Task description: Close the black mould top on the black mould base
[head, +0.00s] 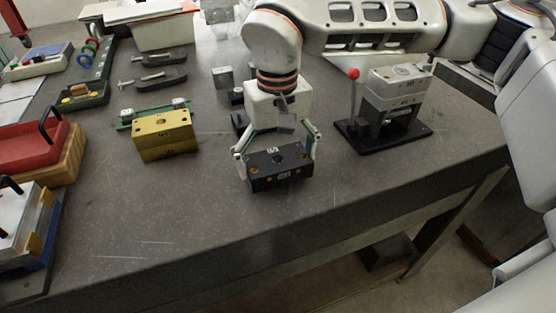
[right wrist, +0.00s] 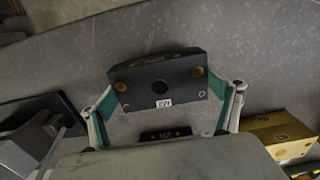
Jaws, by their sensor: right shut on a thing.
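My right gripper (head: 277,160) is shut on a black mould block (head: 280,171), with one finger on each end. In the right wrist view the same block (right wrist: 158,85) sits between the fingers, with a round hole, a small label and orange bushings on its face. I take it for the black mould top. Whether it hangs clear of the table is hard to tell. A second dark piece with orange dots (right wrist: 165,134) shows beyond the block, mostly hidden by my gripper body; it may be the black mould base. A dark part (head: 239,122) shows behind the gripper. My left gripper is not in view.
A yellow mould block (head: 165,145) stands to the left. A black stand with a red-knobbed lever (head: 383,133) is at the right. The front table (head: 180,225) is clear.

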